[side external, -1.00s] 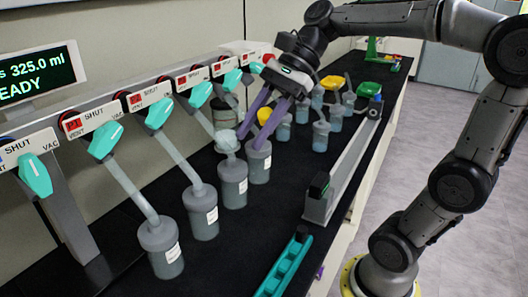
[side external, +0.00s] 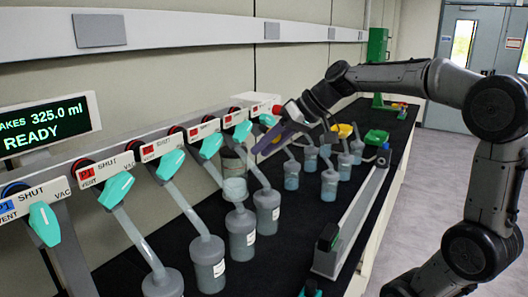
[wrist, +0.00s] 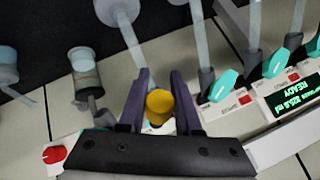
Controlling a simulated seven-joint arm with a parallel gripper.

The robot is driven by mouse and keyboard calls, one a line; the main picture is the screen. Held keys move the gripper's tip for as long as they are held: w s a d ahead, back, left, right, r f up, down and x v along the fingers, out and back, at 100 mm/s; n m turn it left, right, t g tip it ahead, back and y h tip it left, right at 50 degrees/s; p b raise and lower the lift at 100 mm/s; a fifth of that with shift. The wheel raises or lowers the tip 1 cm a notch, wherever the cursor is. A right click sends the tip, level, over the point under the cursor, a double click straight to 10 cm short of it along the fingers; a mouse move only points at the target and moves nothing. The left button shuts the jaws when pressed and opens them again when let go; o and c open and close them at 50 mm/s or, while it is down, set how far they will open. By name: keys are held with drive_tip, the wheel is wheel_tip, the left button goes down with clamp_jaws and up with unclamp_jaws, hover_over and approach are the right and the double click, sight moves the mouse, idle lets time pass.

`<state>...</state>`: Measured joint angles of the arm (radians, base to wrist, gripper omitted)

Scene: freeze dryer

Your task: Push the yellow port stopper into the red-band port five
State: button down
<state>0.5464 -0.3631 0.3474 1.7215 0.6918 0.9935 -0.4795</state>
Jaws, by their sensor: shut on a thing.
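The yellow port stopper (wrist: 159,104) sits between the two purple fingers of my gripper (wrist: 158,92), which is shut on it. In the side external view my gripper (side external: 262,146) is tilted, fingers pointing left and down towards the manifold's far ports; the stopper is hidden there. The manifold (side external: 113,160) carries a row of ports with teal valve handles; the nearest label is blue and the others in view are red. Most port numbers are too small to read, so I cannot tell which is port five. I cannot see the stopper touching any port.
Flasks (side external: 208,263) hang on slanted tubes along the manifold. Smaller flasks (side external: 330,184) stand behind, near a green tray (side external: 376,137) and a yellow tray (side external: 343,130). A long grey rail (side external: 350,222) runs along the bench's right side. A display (side external: 45,125) reads READY.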

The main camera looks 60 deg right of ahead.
drive_tip(key=w+d+f+n+t+y, duration=0.1)
drive_tip(key=d+n+t, duration=0.1)
drive_tip(key=d, duration=0.4)
drive_tip(key=w+d+f+n+t+y, duration=0.1)
drive_tip(key=w+d+n+y, duration=0.1)
drive_tip(key=d, duration=0.4)
wheel_tip(320, 180, down, 10)
drive_tip(key=t, duration=0.1)
drive_tip(key=shift+n, duration=0.3)
drive_tip(key=shift+w+a+r, duration=0.25)
drive_tip(key=shift+w+r, duration=0.7)
drive_tip(key=shift+w, duration=0.15)
drive_tip(key=shift+w+a+r, duration=0.25)
drive_tip(key=shift+w+r, duration=0.7)
drive_tip(key=shift+w, duration=0.15)
drive_tip(key=shift+w+r, duration=1.35)
drive_tip(key=shift+r, duration=0.1)
idle(0.4)
drive_tip(key=c, duration=0.5)
unclamp_jaws()
drive_tip(key=shift+f, duration=0.1)
drive_tip(key=v, duration=1.2)
drive_tip(key=shift+d, duration=0.1)
